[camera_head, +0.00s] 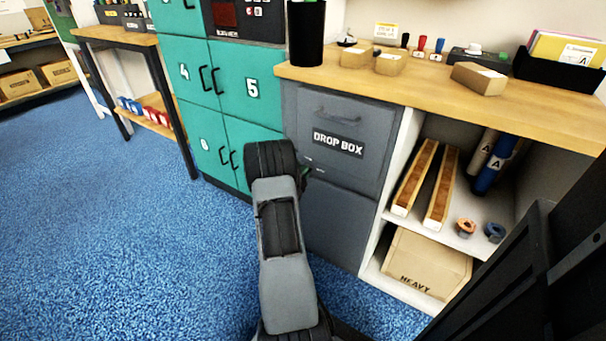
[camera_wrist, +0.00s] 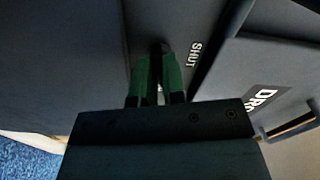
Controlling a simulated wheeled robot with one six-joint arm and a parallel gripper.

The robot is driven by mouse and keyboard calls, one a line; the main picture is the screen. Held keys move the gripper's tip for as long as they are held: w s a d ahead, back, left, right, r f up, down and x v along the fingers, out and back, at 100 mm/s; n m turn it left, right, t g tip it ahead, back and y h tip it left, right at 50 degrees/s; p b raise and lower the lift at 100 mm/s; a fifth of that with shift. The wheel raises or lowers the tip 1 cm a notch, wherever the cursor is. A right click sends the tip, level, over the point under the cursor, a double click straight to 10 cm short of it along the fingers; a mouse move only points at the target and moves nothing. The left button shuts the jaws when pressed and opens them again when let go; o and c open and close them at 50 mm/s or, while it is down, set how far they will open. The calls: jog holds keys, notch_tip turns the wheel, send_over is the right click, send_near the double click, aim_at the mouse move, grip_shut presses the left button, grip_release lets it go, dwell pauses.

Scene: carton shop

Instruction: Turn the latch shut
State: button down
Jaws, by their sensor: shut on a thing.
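The grey drop box cabinet (camera_head: 345,112) stands under the wooden counter, with a DROP BOX sign and a handle on its upper front. In the wrist view, the green fingers of my gripper (camera_wrist: 160,62) point at the dark panel beside a white SHUT label (camera_wrist: 194,54). They are closed on a small dark part, the latch (camera_wrist: 158,48), which is mostly hidden between them. I cannot tell its exact angle.
Teal lockers (camera_head: 238,88) stand left of the cabinet. An open shelf on the right holds a HEAVY carton (camera_head: 425,262), long strips and tape rolls. The wooden counter (camera_head: 420,92) carries small boxes, stamps and a black cup (camera_head: 306,32). Blue carpet (camera_head: 120,240) is clear at the left.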

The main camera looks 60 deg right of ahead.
jog(key=shift+n+p, duration=1)
jog(key=shift+n, duration=6.6)
jog(key=c, duration=1.2)
grip_release()
jog(key=shift+a, duration=0.1)
jog(key=a+p, duration=0.3)
jog(key=a, duration=1)
jog(key=shift+a, duration=0.35)
